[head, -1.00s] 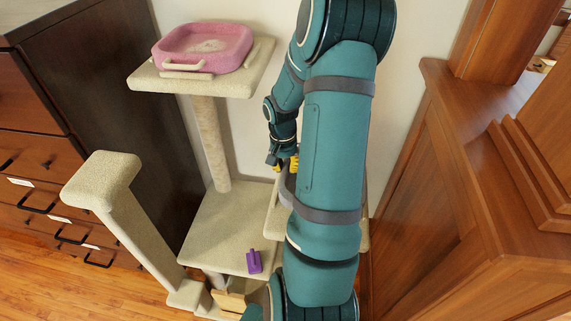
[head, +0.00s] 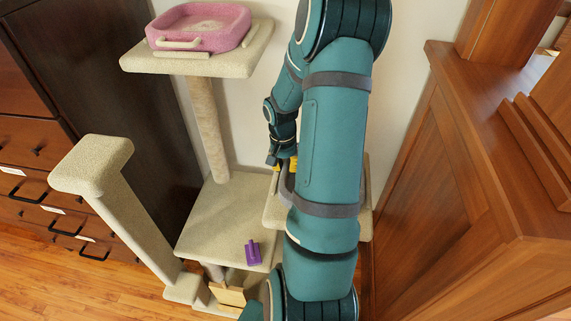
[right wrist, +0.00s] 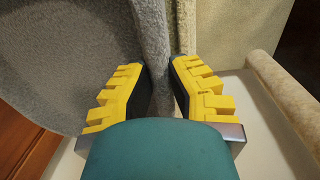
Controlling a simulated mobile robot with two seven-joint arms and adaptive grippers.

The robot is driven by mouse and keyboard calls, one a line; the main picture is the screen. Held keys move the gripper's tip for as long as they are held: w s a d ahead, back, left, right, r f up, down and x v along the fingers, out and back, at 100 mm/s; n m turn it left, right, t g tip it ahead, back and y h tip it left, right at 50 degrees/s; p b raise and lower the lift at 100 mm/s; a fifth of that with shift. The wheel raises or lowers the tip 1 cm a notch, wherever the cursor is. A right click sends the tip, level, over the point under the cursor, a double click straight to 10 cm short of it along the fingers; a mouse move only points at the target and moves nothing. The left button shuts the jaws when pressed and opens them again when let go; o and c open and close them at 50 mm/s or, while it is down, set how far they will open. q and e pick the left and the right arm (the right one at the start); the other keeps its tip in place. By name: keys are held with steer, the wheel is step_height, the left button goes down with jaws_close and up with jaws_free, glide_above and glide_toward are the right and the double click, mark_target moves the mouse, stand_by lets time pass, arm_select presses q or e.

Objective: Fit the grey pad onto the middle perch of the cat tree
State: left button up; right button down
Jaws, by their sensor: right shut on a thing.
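My right gripper (right wrist: 163,88) is shut on the grey pad (right wrist: 152,32), with a fold of it between the yellow fingers. In the right wrist view the rest of the fuzzy pad spreads to the left. In the head view only a sliver of the pad (head: 287,186) shows beside my teal arm, which hides most of it and the gripper. The cat tree has a beige perch (head: 275,212) behind my arm, which seems to be the middle one; the pad is over or near it. I cannot tell whether they touch. My left gripper is not in view.
A pink bed (head: 181,43) sits on the top perch (head: 239,65). A purple brush (head: 253,252) lies on a lower platform (head: 218,222). A dark cabinet (head: 95,75) stands left and wooden panelling (head: 440,180) right, close to my arm.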

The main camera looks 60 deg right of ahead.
steer(key=shift+f, duration=0.15)
stand_by(0.3)
steer(key=c, duration=1)
jaws_free()
steer(key=shift+o, duration=0.2)
step_height(320, 180, up, 12)
steer(key=shift+w, duration=0.35)
steer(key=shift+a, duration=0.1)
